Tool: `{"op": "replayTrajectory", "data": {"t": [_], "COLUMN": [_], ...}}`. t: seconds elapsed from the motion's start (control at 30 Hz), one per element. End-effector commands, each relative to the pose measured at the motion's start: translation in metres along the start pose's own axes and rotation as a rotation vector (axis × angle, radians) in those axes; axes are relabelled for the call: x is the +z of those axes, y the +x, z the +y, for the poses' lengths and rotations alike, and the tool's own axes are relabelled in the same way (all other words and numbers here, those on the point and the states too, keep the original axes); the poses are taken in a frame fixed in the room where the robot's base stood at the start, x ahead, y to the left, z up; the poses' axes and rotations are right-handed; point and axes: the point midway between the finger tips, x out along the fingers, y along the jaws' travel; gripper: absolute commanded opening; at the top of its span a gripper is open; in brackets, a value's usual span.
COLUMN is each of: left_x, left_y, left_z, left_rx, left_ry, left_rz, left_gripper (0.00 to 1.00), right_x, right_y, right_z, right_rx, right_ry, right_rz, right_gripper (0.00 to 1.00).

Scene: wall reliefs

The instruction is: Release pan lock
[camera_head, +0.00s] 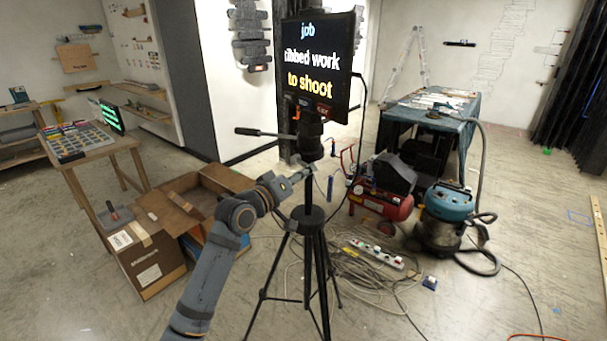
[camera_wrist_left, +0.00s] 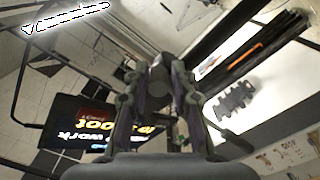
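A black tripod (camera_head: 312,225) stands in the middle of the floor. A dark camera head (camera_head: 309,130) sits on top with a screen (camera_head: 320,62) showing text. A pan handle (camera_head: 262,132) sticks out to the left of the head. The pan lock is too small to tell apart. My left gripper (camera_head: 304,172) is at the tripod's column, just below the head. In the left wrist view, a gap shows between its fingers (camera_wrist_left: 166,90), with a dark round part behind or between them. I cannot tell whether they touch it. The screen also shows there (camera_wrist_left: 95,125). My right gripper is out of view.
A cardboard box (camera_head: 160,235) stands left of the tripod. A red compressor (camera_head: 380,200), a blue vacuum (camera_head: 448,210) and coiled cables (camera_head: 355,262) lie to the right. A wooden table (camera_head: 85,145) is at the left.

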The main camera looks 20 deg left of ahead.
Motion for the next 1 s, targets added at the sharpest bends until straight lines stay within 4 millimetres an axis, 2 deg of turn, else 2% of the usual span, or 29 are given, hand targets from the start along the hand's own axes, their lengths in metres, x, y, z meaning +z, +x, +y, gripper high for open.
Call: {"op": "replayTrajectory", "data": {"t": [0.03, 0.1, 0.27, 0.5, 0.6, 0.93, 0.97, 1.0], "left_x": [0.000, 0.000, -0.002, -0.014, -0.015, -0.014, -0.014, -0.014], "left_y": [0.000, 0.000, 0.000, 0.000, 0.000, 0.000, 0.000, 0.000], "left_z": [0.000, 0.000, 0.001, 0.015, 0.016, 0.015, 0.015, 0.015], "left_rx": [0.001, 0.001, 0.002, 0.003, 0.005, 0.009, 0.009, 0.009], "left_ry": [0.001, 0.001, -0.001, -0.181, -0.245, -0.267, -0.267, -0.266], "left_rz": [0.001, 0.001, 0.002, 0.002, 0.005, 0.010, 0.010, 0.010], "left_gripper": [0.10, 0.00, 0.00, 0.00, 0.00, 0.00, 0.26, 0.31], "right_x": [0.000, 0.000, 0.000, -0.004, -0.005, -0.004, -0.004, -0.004], "right_y": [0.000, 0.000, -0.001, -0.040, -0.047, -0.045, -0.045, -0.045], "right_z": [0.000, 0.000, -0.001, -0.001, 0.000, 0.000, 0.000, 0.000], "right_rx": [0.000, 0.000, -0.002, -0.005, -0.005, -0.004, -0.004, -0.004], "right_ry": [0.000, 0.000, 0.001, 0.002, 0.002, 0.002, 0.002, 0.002], "right_rz": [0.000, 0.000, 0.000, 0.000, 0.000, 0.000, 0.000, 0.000], "right_gripper": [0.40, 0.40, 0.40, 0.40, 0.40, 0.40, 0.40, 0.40]}}
